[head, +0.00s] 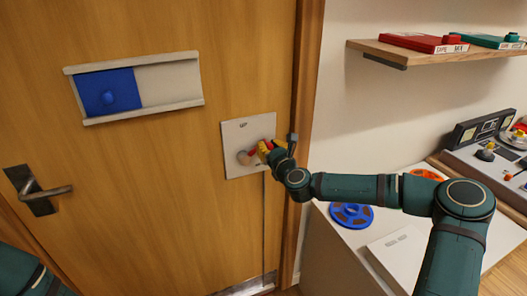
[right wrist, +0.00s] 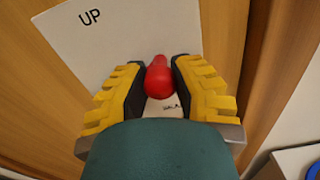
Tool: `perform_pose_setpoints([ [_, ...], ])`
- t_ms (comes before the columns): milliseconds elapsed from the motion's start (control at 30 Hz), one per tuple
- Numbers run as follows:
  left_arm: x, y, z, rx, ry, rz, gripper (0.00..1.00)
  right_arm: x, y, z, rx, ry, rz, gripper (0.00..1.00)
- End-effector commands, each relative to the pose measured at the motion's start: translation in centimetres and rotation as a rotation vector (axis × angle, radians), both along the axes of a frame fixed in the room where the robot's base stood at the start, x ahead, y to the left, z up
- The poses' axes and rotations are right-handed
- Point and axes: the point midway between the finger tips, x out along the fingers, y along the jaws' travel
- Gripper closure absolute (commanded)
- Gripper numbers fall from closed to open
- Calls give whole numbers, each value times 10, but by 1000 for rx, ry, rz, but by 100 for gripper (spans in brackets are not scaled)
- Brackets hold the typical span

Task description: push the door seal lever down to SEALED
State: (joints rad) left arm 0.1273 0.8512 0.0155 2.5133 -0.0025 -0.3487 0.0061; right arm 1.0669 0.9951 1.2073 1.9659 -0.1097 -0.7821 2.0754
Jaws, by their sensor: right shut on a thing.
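The door seal lever's white plate (head: 236,135) is on the wooden door, right of its middle, with "UP" printed near its top. A second, lower word is mostly hidden. The lever's red knob (right wrist: 158,80) lies between the yellow-padded fingers of my right gripper (right wrist: 160,88), which is shut on it. In the head view the gripper (head: 264,148) reaches the plate from the right and covers part of the lever. A pale round piece (head: 243,157) shows left of the fingers. My left gripper is out of view; only part of my left arm shows at lower left.
A door handle (head: 45,191) is at the left, and a blue sliding panel (head: 106,92) sits in a rail above. Right of the door frame are a white surface with a blue reel (head: 351,215), a control console (head: 485,160) and a wall shelf (head: 440,55).

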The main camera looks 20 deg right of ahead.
Motion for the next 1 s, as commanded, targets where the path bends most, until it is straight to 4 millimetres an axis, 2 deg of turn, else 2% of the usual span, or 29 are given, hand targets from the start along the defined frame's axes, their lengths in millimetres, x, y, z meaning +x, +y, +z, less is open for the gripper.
perform_pose_setpoints([
  [33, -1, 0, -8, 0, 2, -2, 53, 1, -6, -7, 49, -1, -8, 100],
  [200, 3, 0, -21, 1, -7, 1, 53, 1, -12, -18, 201, 3, -8, 100],
  [500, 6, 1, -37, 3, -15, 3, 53, 1, -18, -34, 408, 11, -9, 100],
  [1000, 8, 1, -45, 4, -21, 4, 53, 1, -19, -43, 531, 17, -10, 100],
])
